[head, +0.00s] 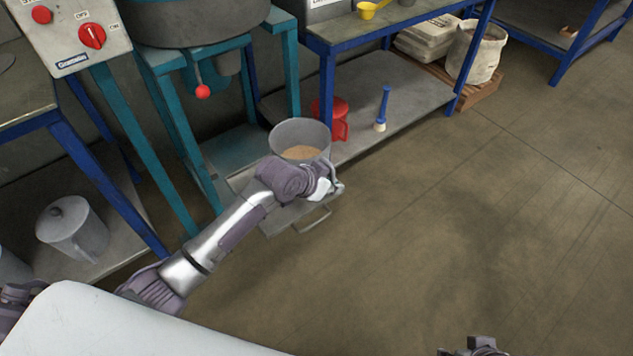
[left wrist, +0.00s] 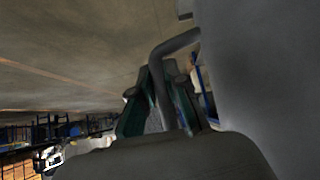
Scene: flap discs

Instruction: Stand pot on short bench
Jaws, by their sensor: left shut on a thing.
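The grey metal pot (head: 293,131) stands upright with tan grainy stuff inside, in front of the teal stand. My left gripper (head: 326,187) is at its near side, shut on its handle. In the left wrist view the bent handle (left wrist: 172,46) runs between the fingers of my left gripper (left wrist: 168,103), and the pot's wall (left wrist: 262,70) fills the right side. The arm hides the pot's lower part, so I cannot tell whether it touches anything beneath. Which bench is the short one is unclear; a blue-legged bench (head: 22,103) is at the left. My right gripper (head: 478,347) barely shows at the bottom edge.
A flat grey tray (head: 287,217) with a bar handle sits low under the pot. A red jug (head: 338,113) and a blue brush (head: 382,108) stand on the long bench's lower shelf (head: 418,88). The floor at right is clear.

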